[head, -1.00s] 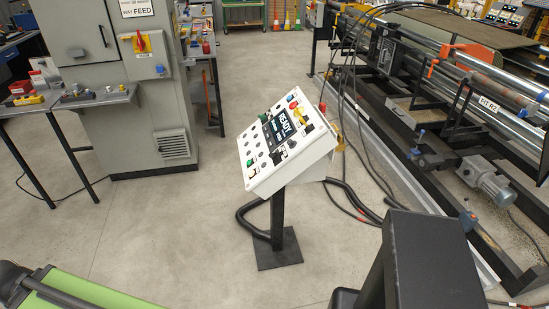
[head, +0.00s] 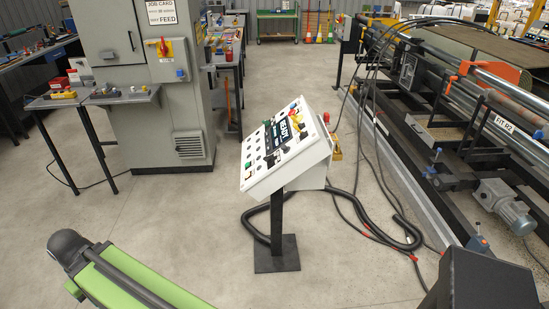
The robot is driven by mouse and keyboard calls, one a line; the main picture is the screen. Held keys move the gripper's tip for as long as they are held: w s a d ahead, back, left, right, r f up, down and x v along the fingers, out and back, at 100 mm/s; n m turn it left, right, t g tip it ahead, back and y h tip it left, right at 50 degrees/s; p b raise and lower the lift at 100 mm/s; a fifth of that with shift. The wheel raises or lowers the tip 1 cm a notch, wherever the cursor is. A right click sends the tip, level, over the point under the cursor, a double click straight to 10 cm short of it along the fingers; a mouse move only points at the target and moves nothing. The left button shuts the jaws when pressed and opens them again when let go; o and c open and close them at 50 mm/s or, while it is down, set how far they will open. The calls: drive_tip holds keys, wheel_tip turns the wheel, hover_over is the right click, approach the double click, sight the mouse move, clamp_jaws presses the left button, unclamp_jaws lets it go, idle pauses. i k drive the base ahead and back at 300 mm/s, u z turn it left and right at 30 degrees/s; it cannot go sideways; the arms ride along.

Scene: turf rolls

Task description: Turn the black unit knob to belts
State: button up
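The white control box (head: 302,170) stands tilted on a black post in the middle of the head view. Its sloped face carries a dark display (head: 285,130) that appears to read READY, and several small knobs and buttons. A green button sits at its lower left and a red one near its top. The black unit knob is too small to pick out among the dark controls, and its setting cannot be read. My green arm link enters at the lower left, apart from the box. My gripper is not in view.
A grey cabinet (head: 150,100) with a red and yellow switch (head: 163,47) stands at left, beside small benches. A roller machine (head: 450,150) with a motor (head: 503,205) fills the right. Black hoses (head: 375,228) lie right of the post.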

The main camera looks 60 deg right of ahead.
sight(269, 159)
drive_tip(key=z, duration=0.4)
drive_tip(key=i, duration=1)
drive_tip(key=u, duration=0.15)
